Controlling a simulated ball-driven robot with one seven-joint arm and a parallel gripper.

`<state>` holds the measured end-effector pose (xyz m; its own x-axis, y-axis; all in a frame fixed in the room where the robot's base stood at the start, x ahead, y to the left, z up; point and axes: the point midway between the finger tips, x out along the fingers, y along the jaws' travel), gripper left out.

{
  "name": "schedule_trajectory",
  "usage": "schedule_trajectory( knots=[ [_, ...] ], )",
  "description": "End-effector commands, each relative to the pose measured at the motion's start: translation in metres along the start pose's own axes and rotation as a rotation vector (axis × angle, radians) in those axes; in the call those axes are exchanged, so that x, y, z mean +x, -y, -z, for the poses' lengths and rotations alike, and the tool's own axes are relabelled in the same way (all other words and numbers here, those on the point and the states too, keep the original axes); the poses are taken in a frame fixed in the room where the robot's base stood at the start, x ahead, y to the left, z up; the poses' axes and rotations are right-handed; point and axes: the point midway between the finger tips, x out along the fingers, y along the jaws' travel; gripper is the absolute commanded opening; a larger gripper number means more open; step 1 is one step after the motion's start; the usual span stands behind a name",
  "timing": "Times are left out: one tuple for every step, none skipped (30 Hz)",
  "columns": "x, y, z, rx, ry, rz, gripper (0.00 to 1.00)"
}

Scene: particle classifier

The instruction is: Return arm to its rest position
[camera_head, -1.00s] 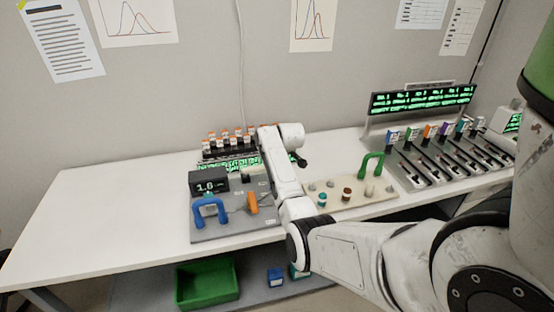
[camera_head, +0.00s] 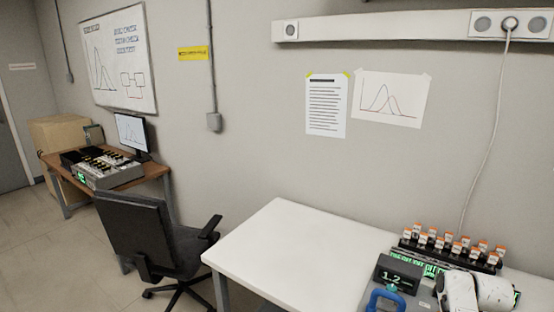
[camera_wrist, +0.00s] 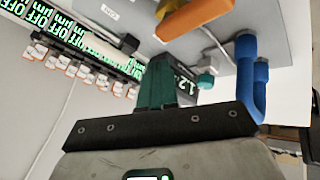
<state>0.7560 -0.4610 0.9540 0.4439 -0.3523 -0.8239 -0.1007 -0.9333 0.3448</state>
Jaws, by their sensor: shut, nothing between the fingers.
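My gripper (camera_wrist: 158,72) shows in the wrist view with its dark teal fingers closed together and nothing between them. It is over the grey device, near the black display box (camera_wrist: 186,86), whose digits show partly behind the fingers. An orange handle (camera_wrist: 195,17) and a blue handle (camera_wrist: 247,75) are on the device, ahead and to the right. In the head view part of my white arm (camera_head: 470,290) shows at the lower right. My gripper cannot be made out there.
The white table (camera_head: 290,255) is bare at its left. A rack of orange-capped vials (camera_head: 450,247) stands behind the display box (camera_head: 395,274). A black chair (camera_head: 150,235) stands left of the table. A desk with a monitor (camera_head: 132,133) is farther left.

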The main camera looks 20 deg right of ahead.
Motion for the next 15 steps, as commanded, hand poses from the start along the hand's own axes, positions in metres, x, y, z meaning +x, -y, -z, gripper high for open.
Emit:
schedule_trajectory(
  knots=[
    [-0.004,0.04,0.004,-0.007,-0.004,0.029,0.0],
    [-0.009,0.06,0.006,-0.003,-0.007,0.044,0.0],
    [-0.015,0.088,0.007,0.001,-0.008,0.066,0.0],
    [-0.021,0.108,0.008,0.004,-0.01,0.081,0.0],
    [-0.028,0.128,0.007,0.007,-0.01,0.097,0.0],
    [-0.038,0.153,0.006,0.011,-0.012,0.119,0.0],
    [-0.046,0.172,0.004,0.014,-0.012,0.136,0.0],
    [-0.055,0.191,0.002,0.016,-0.012,0.153,0.0],
    [-0.068,0.214,-0.003,0.019,-0.012,0.174,0.0],
    [-0.078,0.23,-0.006,0.023,-0.01,0.19,0.0],
    [-0.087,0.244,-0.01,0.026,-0.009,0.205,0.0],
    [-0.1,0.261,-0.016,0.031,-0.006,0.224,0.0],
    [-0.109,0.272,-0.019,0.033,-0.005,0.237,0.0],
    [-0.117,0.282,-0.024,0.036,-0.002,0.249,0.0],
    [-0.128,0.293,-0.029,0.04,0.0,0.264,0.0]
  ],
)
